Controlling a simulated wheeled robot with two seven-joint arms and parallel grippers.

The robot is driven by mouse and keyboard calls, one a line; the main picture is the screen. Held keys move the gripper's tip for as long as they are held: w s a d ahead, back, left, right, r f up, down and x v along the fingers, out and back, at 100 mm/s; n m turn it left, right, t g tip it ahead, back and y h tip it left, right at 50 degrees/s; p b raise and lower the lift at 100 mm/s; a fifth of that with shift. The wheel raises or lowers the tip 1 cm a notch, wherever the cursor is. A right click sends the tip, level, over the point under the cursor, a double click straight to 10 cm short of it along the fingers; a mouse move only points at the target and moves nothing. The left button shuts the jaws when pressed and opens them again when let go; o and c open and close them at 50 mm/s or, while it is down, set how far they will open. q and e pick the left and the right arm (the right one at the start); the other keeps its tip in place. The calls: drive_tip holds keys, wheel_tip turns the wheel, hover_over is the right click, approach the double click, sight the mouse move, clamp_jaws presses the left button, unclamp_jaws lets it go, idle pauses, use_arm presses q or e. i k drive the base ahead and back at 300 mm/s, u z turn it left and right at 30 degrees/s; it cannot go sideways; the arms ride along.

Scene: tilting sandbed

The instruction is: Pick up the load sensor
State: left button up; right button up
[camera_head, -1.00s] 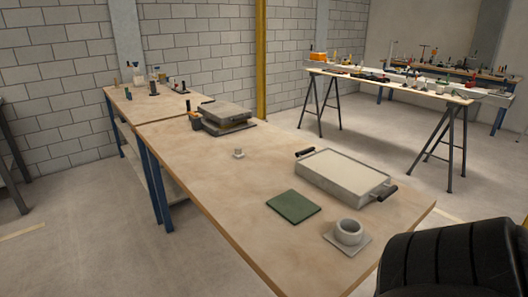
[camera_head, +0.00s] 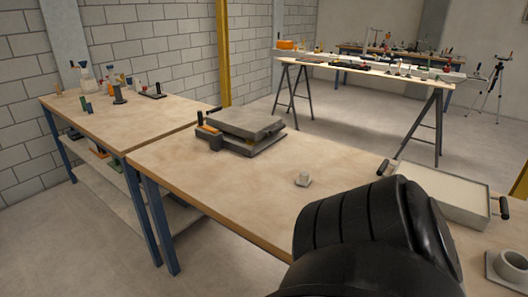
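Neither of my grippers is in view. A black segmented part of my own arm fills the lower middle of the head view, in front of the table's near part.
A grey tray with pale fill and black handles (camera_head: 442,216) lies at the right. A grey ring on a plate (camera_head: 511,268) sits nearer. A stacked grey plate device (camera_head: 241,124) stands at the back left. A trestle table (camera_head: 378,68) stands behind.

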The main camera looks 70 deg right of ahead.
sight(304, 180)
drive_tip(key=z, duration=1.6)
